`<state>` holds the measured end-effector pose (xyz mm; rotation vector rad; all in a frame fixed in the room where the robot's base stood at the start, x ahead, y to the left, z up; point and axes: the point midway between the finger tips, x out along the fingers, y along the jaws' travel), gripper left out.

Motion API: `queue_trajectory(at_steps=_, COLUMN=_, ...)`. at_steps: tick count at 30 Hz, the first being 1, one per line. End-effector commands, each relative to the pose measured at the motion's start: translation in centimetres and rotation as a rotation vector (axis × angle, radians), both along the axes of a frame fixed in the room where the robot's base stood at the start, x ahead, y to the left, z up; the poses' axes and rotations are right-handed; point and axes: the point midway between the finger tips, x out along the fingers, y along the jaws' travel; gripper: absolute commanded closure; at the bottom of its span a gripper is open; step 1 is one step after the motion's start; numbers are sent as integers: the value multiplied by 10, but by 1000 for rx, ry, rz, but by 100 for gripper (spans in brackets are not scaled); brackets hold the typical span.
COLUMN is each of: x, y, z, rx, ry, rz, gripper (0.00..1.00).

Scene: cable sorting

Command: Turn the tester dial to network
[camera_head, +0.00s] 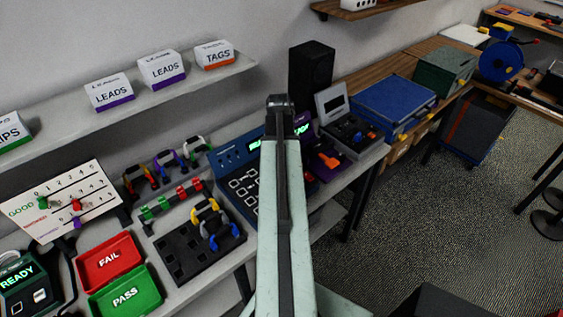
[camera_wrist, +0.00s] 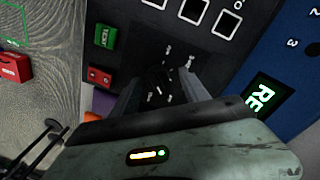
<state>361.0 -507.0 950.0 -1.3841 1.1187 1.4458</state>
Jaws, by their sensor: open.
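The tester is a blue panel (camera_head: 228,160) with a lit display and rows of white-outlined squares, left of my arm in the head view. My arm covers its right part. In the wrist view its blue face (camera_wrist: 272,50) shows a green-lit screen (camera_wrist: 262,97) and outlined squares. A dark round dial (camera_wrist: 158,78) with small white marks around it sits on a black panel there. My gripper (camera_wrist: 160,88) is open, with its fingers on either side of the dial. Contact and the dial's setting cannot be told. The gripper is hidden in the head view.
Left of the tester are a black slotted tray (camera_head: 178,262) with cable clips, a red FAIL bin (camera_head: 100,276) and a green PASS bin (camera_head: 140,284). A black speaker (camera_head: 311,66) stands behind.

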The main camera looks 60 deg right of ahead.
Motion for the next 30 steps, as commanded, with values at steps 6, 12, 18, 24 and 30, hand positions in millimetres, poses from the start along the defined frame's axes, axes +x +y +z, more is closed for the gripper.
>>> queue_trajectory(at_steps=6, x=2, y=0, z=35, rx=0, ry=0, rz=0, gripper=47)
queue_trajectory(at_steps=12, x=6, y=1, z=71, rx=0, ry=-1, rz=1, gripper=47)
queue_trajectory(at_steps=18, x=6, y=1, z=77, rx=1, ry=-2, rz=0, gripper=47)
queue_trajectory(at_steps=24, x=6, y=1, z=75, rx=0, ry=-2, rz=-1, gripper=47)
queue_trajectory(at_steps=30, x=6, y=1, z=75, rx=1, ry=-2, rz=1, gripper=47)
